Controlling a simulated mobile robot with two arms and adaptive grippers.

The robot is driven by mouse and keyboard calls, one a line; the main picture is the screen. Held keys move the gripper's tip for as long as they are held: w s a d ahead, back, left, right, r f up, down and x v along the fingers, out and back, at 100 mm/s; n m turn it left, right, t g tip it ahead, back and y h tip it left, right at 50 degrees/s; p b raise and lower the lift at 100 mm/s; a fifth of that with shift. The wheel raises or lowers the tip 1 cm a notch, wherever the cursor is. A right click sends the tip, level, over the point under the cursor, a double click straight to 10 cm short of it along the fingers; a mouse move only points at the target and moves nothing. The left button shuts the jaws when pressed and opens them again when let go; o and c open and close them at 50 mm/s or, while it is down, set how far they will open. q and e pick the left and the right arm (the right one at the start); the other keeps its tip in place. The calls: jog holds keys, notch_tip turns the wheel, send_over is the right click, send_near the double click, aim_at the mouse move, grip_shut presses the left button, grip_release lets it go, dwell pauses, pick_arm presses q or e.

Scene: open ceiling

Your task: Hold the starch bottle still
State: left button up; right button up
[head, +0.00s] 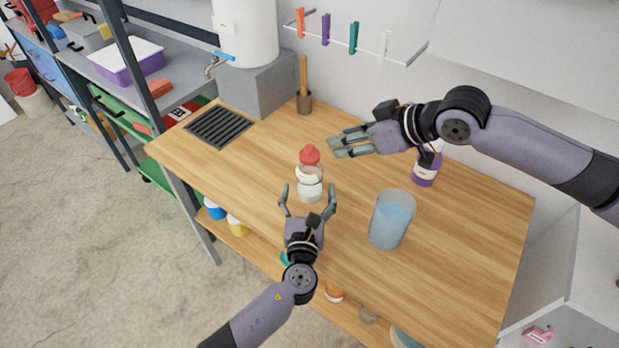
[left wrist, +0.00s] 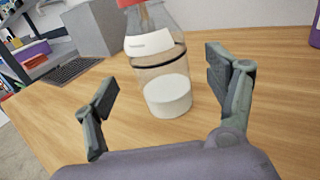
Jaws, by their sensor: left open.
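The starch bottle (head: 309,181) stands upright on the wooden table, a clear bottle with a red cap, a white label and white contents low inside. It also shows in the left wrist view (left wrist: 162,65), where its cap is partly cut off by the top edge. My left gripper (head: 308,197) is open, its fingers pointing at the bottle from the near side. In the left wrist view the bottle stands just beyond and between the open fingertips, apparently not touched. My right gripper (head: 349,142) is above the table to the right of the red cap, with its fingers apart and nothing between them.
A clear container with blue liquid (head: 391,219) stands right of my left gripper. A purple bottle (head: 427,167) is partly behind my right arm. The table's front right is clear.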

aim_at(310, 149)
pick_arm(q)
jog(key=w, duration=0.4)
jog(key=shift+w+d, duration=0.15)
jog(key=shift+w, duration=0.25)
jog(key=shift+c, duration=0.5)
jog(key=c, duration=1.2)
pick_arm(e)
jog(key=shift+o, duration=1.2)
jog(key=shift+a, duration=0.15)
jog(key=o, duration=0.3)
jog(key=a+m+h, duration=0.1)
jog(key=w+a+m+h, duration=0.1)
jog(key=a+m+g+h, duration=0.1)
jog(key=a, duration=0.1)
jog(key=shift+w+r, duration=0.35)
jog(key=shift+r, duration=0.05)
jog(key=w+a+f+m+h, duration=0.1)
jog(key=f, duration=0.1)
jog(key=w+a+f+m+h, duration=0.1)
jog(key=f+m+h, duration=0.1)
jog(key=f, duration=0.1)
jog(key=w+a+f+m+g+h, duration=0.1)
jog(key=f+m, duration=0.1)
jog(key=f, duration=0.1)
jog(key=shift+w+f, duration=0.1)
jog(key=shift+f, duration=0.1)
